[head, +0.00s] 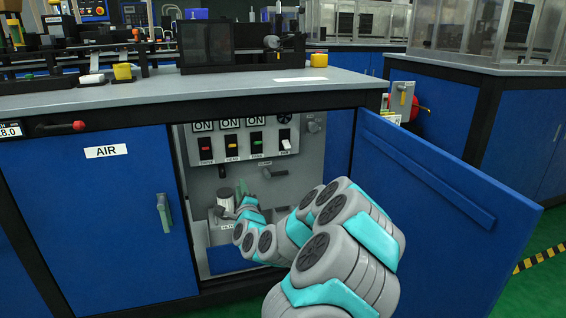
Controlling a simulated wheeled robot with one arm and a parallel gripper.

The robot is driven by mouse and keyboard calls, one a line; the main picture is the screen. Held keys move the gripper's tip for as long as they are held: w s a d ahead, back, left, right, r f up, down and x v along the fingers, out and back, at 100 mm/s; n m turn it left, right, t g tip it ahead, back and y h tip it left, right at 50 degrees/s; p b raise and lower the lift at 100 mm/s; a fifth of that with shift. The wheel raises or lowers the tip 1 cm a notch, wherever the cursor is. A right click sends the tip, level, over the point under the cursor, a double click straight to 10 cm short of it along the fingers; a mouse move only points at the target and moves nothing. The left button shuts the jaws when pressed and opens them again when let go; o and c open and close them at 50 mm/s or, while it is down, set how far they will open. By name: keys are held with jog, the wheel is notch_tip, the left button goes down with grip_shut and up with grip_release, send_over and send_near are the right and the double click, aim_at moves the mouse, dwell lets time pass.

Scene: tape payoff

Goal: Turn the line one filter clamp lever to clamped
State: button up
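Inside the open cabinet, a small lever (273,173) sticks out of the grey back panel below a small label that seems to read CLAMP. It looks roughly sideways, but it is too small to tell its exact setting. A pale cylindrical filter part (225,196) stands lower left, above a label that seems to read FILTER. My gripper (241,190) is inside the cabinet, close to the filter part and left of and below the lever, apart from the lever in the picture. My wrist partly hides its fingers, so I cannot tell whether they are open.
The blue cabinet door (440,215) stands open to the right of my arm. The closed AIR door (95,215) is on the left. A switch panel (245,150) with several ON signs is above the lever. The worktop (190,88) overhangs the opening.

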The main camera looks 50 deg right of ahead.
jog(key=s+d+r+n+p, duration=0.1)
jog(key=d+r+n, duration=0.1)
jog(key=n, duration=0.2)
jog(key=s+d+r+n+y+p, duration=0.1)
jog(key=d+n, duration=0.1)
jog(key=n, duration=0.2)
jog(key=s+d+r+n+p, duration=0.1)
jog(key=s+r+n+p, duration=0.1)
jog(key=n, duration=0.1)
jog(key=shift+d+r+n+y, duration=0.3)
jog(key=shift+d+r+n, duration=0.05)
jog(key=shift+d+n, duration=0.05)
grip_shut()
jog(key=s+d+r+n+g+p, duration=0.2)
jog(key=s+d+n+g+p, duration=0.15)
jog(key=s+d+n, duration=0.55)
jog(key=w+d+f+n+p, duration=0.1)
jog(key=w+d+f+n, duration=0.1)
jog(key=w+f, duration=0.4)
jog(key=shift+w+d+f+n+t+y, duration=0.3)
jog(key=shift+w+f+n+t+y, duration=0.15)
jog(key=shift+w, duration=1.75)
